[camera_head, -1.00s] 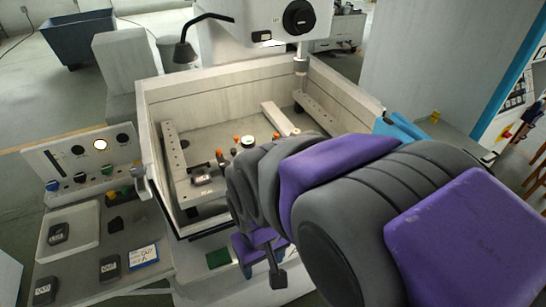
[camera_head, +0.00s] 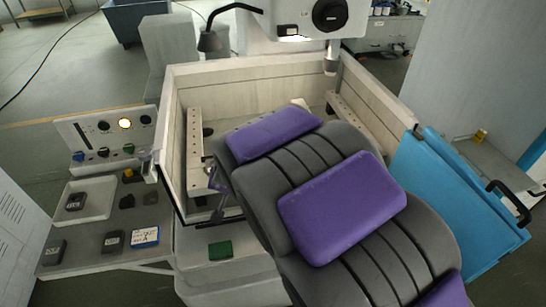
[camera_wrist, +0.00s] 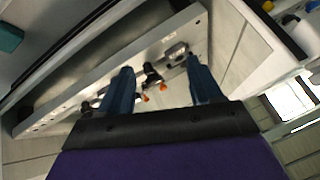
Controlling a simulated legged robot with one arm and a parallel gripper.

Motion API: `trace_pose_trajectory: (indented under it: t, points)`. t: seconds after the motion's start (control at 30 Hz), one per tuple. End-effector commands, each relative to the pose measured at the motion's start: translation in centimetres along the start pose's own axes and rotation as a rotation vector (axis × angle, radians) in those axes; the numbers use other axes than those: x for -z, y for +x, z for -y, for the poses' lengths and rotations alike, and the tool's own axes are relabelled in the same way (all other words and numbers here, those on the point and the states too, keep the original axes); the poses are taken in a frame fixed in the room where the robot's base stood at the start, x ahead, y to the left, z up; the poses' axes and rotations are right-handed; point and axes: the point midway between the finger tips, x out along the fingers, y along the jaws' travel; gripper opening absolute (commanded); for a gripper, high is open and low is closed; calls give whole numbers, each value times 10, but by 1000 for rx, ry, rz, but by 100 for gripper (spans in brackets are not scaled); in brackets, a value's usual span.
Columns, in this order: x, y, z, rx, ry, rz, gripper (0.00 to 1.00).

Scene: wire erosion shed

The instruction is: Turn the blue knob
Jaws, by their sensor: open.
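The blue knob (camera_head: 78,156) is small and sits at the lower left of the upright grey control panel (camera_head: 88,130), at the left in the head view. A black knob (camera_head: 103,153) and a green knob (camera_head: 129,149) are to its right. My gripper (camera_wrist: 160,80) is open in the wrist view, its two bluish fingers apart with nothing held between them. It points at the inside of the machine tank, well to the right of the panel. The blue knob is out of the wrist view. In the head view my arm hides part of the tank.
The machine tank (camera_head: 176,110) has pale walls, with a perforated rail (camera_wrist: 60,112) inside. Below the panel, a shelf bears a white tray (camera_head: 100,208), dark blocks and a blue-edged label (camera_head: 145,236). A blue door panel (camera_head: 450,200) stands right of my arm. Floor is clear at far left.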

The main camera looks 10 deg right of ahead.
Motion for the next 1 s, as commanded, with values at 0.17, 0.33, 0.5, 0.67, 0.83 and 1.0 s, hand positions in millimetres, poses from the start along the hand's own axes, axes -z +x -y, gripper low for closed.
trace_pose_trajectory:
  t: [0.17,0.33,0.5,0.67,0.83,1.0]
  points:
    - [22,57,14,-70,52,-195,64]
    - [34,96,16,-170,82,-399,64]
    - [38,115,-2,-299,91,-604,64]
    - [28,118,-26,-435,70,-792,64]
    - [12,106,-42,-559,28,-958,64]
    - [-3,100,-42,-628,-7,-1040,64]
